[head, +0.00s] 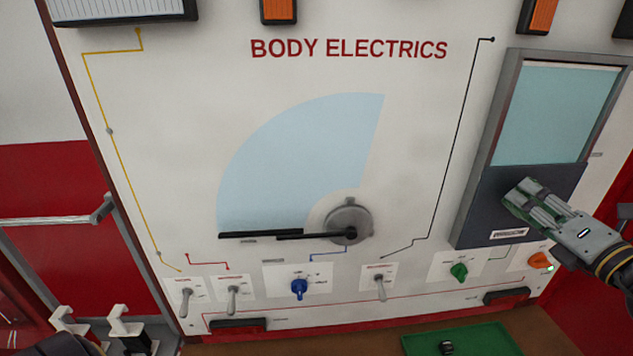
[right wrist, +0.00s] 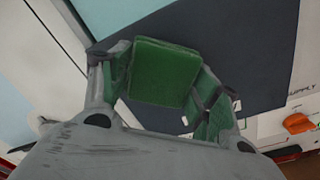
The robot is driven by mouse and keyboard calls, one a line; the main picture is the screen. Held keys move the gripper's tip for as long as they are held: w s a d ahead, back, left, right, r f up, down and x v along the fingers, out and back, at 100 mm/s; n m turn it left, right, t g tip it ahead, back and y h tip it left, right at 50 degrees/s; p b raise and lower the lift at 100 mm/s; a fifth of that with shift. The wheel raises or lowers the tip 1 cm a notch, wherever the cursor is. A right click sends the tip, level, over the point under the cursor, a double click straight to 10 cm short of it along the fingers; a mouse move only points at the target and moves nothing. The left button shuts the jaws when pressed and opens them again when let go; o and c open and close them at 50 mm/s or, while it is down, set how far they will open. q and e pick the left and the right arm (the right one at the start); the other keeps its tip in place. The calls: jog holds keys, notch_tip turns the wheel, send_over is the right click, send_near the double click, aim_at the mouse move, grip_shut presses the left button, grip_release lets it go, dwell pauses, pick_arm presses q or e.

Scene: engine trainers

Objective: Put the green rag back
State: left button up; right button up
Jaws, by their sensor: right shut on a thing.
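My right gripper (head: 532,200) is at the right of the head view, in front of the dark lower part of the framed screen panel (head: 480,205). In the right wrist view its fingers (right wrist: 160,95) are closed around a flat, square green piece, which looks like the folded green rag (right wrist: 165,72). The rag is held in front of the dark panel; I cannot tell whether it touches it. In the head view the fingers mostly hide the rag.
The upright BODY ELECTRICS board (head: 400,150) carries a wiper dial (head: 348,220), toggle switches, a blue knob (head: 299,288), a green knob (head: 459,271) and an orange knob (head: 539,260). A green tray (head: 480,342) with a small dark object lies below. White hooked parts (head: 125,322) stand lower left.

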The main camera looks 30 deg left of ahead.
jog(key=shift+m+t+h, duration=0.5)
jog(key=shift+m+h, duration=0.1)
jog(key=shift+h, duration=0.2)
jog(key=f, duration=0.6)
jog(key=d+f, duration=0.1)
jog(key=f, duration=0.2)
jog(key=shift+w+f, duration=0.2)
jog(key=shift+f, duration=0.15)
pick_arm(q)
jog(key=shift+w+a, duration=0.25)
jog(key=shift+a, duration=0.4)
pick_arm(e)
jog(key=s+d+f+m+h, duration=0.1)
jog(key=s+f+m+h, duration=0.1)
jog(key=f, duration=0.7)
jog(key=s+d+f+m+t+h, duration=0.1)
jog(key=s+d+f+h, duration=0.1)
jog(key=s+f, duration=0.3)
jog(key=s+d+f+m+t+h, duration=0.1)
jog(key=s+f+h, duration=0.3)
jog(key=f, duration=0.9)
jog(key=shift+s+d+f+m, duration=0.2)
jog(key=shift+d+f+m, duration=0.1)
jog(key=shift+d+m, duration=0.5)
